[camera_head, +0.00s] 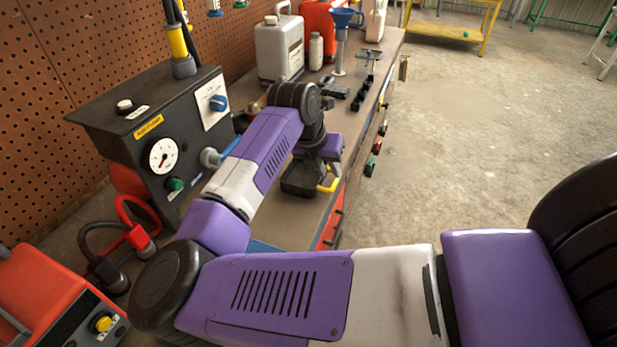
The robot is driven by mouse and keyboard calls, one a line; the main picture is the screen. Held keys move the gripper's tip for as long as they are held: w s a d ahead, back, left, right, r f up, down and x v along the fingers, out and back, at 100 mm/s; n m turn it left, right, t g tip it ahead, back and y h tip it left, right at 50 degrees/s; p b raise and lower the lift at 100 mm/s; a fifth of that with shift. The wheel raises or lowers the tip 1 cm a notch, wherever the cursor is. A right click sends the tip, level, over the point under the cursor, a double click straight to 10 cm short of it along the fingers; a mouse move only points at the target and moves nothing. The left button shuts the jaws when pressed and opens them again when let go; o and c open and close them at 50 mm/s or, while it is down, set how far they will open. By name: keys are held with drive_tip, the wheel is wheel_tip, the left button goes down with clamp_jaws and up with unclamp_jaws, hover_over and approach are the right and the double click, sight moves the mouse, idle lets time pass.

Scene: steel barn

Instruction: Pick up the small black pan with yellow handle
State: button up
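The small black pan (299,182) sits on the workbench below the end of my arm. It looks square and shallow, and its short yellow handle (330,184) points right, toward the bench's front edge. My gripper (319,162) points down directly over the pan's right and far side, close to the handle. It covers part of the pan's far side. The fingertips are hard to make out against the dark pan, so I cannot tell whether they are open or shut, or touching it.
The workbench (376,60) runs along a pegboard wall. A dark control box (140,150) with a gauge stands left of the pan. A grey canister (280,48), a bottle (316,51) and a funnel (343,38) stand beyond. The concrete floor right of the bench is open.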

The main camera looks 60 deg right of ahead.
sight(335, 180)
drive_tip(key=p+x, duration=0.1)
drive_tip(key=x, duration=0.5)
drive_tip(key=shift+w+d+f, duration=0.1)
drive_tip(key=shift+d+f, duration=0.05)
drive_tip(key=shift+d, duration=0.1)
clamp_jaws()
